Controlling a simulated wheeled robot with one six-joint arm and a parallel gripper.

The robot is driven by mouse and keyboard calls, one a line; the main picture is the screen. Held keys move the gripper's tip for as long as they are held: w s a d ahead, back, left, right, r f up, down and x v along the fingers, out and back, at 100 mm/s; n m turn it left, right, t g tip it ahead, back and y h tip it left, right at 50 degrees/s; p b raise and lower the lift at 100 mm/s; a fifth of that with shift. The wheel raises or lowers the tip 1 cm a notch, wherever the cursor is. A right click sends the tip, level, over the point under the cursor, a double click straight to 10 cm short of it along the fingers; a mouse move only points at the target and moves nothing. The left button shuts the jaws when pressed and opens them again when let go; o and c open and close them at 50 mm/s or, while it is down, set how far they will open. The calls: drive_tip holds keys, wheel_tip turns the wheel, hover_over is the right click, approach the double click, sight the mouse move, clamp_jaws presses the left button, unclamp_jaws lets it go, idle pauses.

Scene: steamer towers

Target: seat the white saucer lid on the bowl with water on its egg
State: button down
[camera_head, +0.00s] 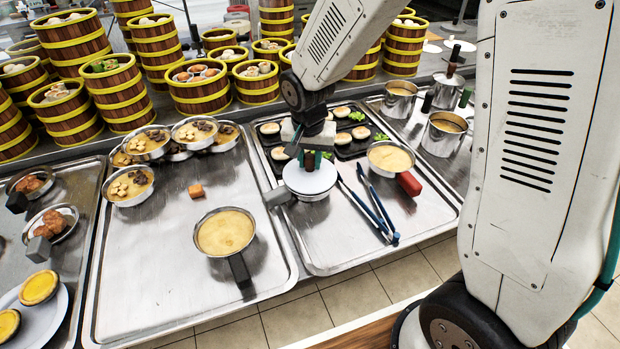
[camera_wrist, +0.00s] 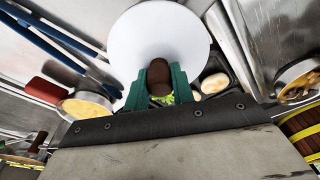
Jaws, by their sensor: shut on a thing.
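The white saucer lid (camera_head: 309,178) is round, with a dark brown knob, and lies over a metal bowl (camera_head: 311,196) on the middle tray. Only a sliver of that bowl shows below the lid, so its egg and water are hidden. I cannot tell whether the lid rests fully on the rim. My gripper (camera_head: 311,158) points down over the lid, its green fingers shut on the brown knob. In the wrist view the lid (camera_wrist: 160,38) fills the top middle, and the fingers (camera_wrist: 160,85) hold the knob (camera_wrist: 158,76) between them.
Blue tongs (camera_head: 372,208) lie right of the lid. A red-handled pan (camera_head: 390,157) stands beyond them. A black griddle (camera_head: 345,148) with buns lies behind. Steamer towers (camera_head: 200,92) line the back.

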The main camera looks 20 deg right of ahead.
sight(309, 159)
drive_tip(key=shift+f, duration=0.25)
drive_tip(key=c, duration=1.1)
unclamp_jaws()
drive_tip(key=shift+s+a+r, duration=0.1)
drive_tip(key=shift+s+r, duration=0.1)
drive_tip(key=shift+r, duration=1.1)
drive_tip(key=shift+s+a+r, duration=0.1)
drive_tip(key=shift+s+r, duration=0.05)
drive_tip(key=shift+r, duration=1.1)
drive_tip(key=shift+s+a+r, duration=0.1)
drive_tip(key=shift+s+r, duration=0.1)
drive_tip(key=shift+r, duration=1.1)
drive_tip(key=shift+s+a+r, duration=0.1)
drive_tip(key=shift+s+r, duration=0.05)
drive_tip(key=shift+r, duration=0.95)
drive_tip(key=shift+s+a+r, duration=0.1)
drive_tip(key=shift+s+r, duration=0.05)
drive_tip(key=shift+r, duration=0.95)
drive_tip(key=shift+d, duration=0.1)
